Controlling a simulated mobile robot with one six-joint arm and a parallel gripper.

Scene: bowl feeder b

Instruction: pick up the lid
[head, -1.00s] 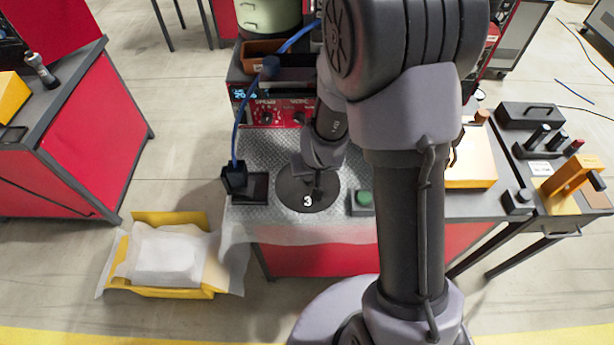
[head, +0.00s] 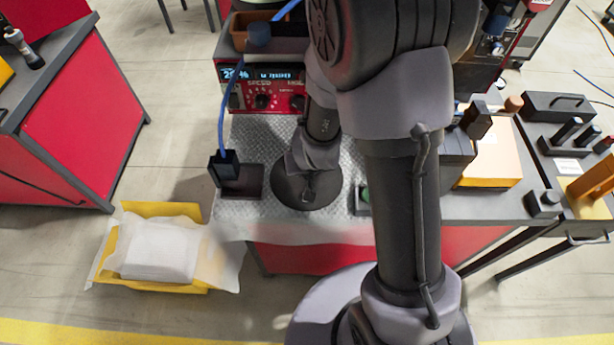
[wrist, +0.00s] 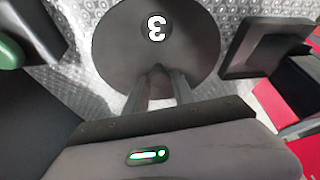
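The lid appears to be the round black disc (head: 287,194) marked with a white 3. It lies flat on the metal-patterned bench top. In the wrist view the lid (wrist: 120,50) fills the upper middle, its 3 beyond my fingers. My gripper (wrist: 157,70) is low over the lid, its two fingers running close together toward a small dark part at the disc's middle. I cannot tell whether they grip that part. In the head view my gripper (head: 308,193) covers the middle of the lid and hides the 3.
A black pad (head: 245,184) with a cabled block lies left of the lid. A green-button box (head: 363,197) stands close on the right, partly behind my arm. A red control unit (head: 265,90) stands behind. A yellow crate (head: 185,290) with white sheeting sits on the floor.

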